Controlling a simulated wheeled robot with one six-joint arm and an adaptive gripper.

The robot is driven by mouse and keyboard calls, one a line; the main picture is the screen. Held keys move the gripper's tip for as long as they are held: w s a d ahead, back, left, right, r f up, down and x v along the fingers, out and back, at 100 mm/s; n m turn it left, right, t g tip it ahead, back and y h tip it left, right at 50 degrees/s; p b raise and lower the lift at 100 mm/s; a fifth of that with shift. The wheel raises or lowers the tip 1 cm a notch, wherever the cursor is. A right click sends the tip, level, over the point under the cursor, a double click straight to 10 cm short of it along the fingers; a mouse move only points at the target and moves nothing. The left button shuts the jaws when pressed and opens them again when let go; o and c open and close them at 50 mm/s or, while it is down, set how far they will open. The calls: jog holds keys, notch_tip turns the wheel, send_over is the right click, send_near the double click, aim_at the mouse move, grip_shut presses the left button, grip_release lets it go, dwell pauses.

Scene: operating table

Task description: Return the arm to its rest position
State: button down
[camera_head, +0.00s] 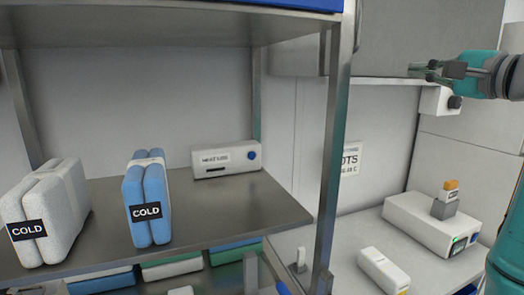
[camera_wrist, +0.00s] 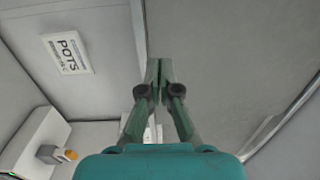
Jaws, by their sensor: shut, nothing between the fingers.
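My gripper (camera_head: 428,70) is at the upper right of the head view, on my teal arm, pointing left. It is raised in the air to the right of the metal shelf post, well above the counter. In the wrist view my gripper (camera_wrist: 158,64) has its two fingers together at the tips, with nothing held. The head view shows only the end of my arm and a teal part at the right edge; the rest of the arm is out of view.
A metal shelf (camera_head: 240,205) holds a white COLD pack (camera_head: 70,200), a blue COLD pack (camera_head: 135,185) and a white box (camera_head: 240,158). Its upright post (camera_head: 333,150) stands left of my gripper. On the right counter are a white device (camera_head: 425,222) with an orange-capped vial (camera_head: 450,188), and a white box (camera_head: 383,270).

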jog(key=w+f+h, duration=0.1)
jog(key=w+f, duration=0.1)
jog(key=f, duration=1.2)
jog(key=w+f+h, duration=0.2)
jog(key=f, duration=1.2)
jog(key=s+a+f+h, duration=0.1)
jog(key=s+f, duration=0.2)
jog(key=f, duration=0.5)
jog(key=s+a+f, duration=0.2)
jog(key=s+f, duration=0.1)
jog(key=f, duration=0.5)
jog(key=s+a+f+h, duration=0.1)
jog(key=s+f, duration=0.3)
jog(key=f, duration=0.4)
jog(key=shift+a+f+n+h, duration=0.2)
jog(key=shift+a+n+h, duration=0.15)
jog(key=shift+a, duration=0.2)
jog(key=s+a+f+n+g+h, duration=0.1)
jog(key=s+a+f+n, duration=0.15)
jog(key=s+f, duration=0.65)
jog(key=s+a+f+n+h, duration=0.1)
jog(key=s+a+f+n, duration=0.3)
jog(key=s, duration=0.9)
jog(key=s+r+n+g+y, duration=0.1)
jog(key=s+n, duration=0.5)
jog(key=s, duration=1.6)
jog(key=shift+s+a+r+n, duration=0.3)
jog(key=shift+a+r, duration=0.15)
jog(key=shift+r, duration=0.15)
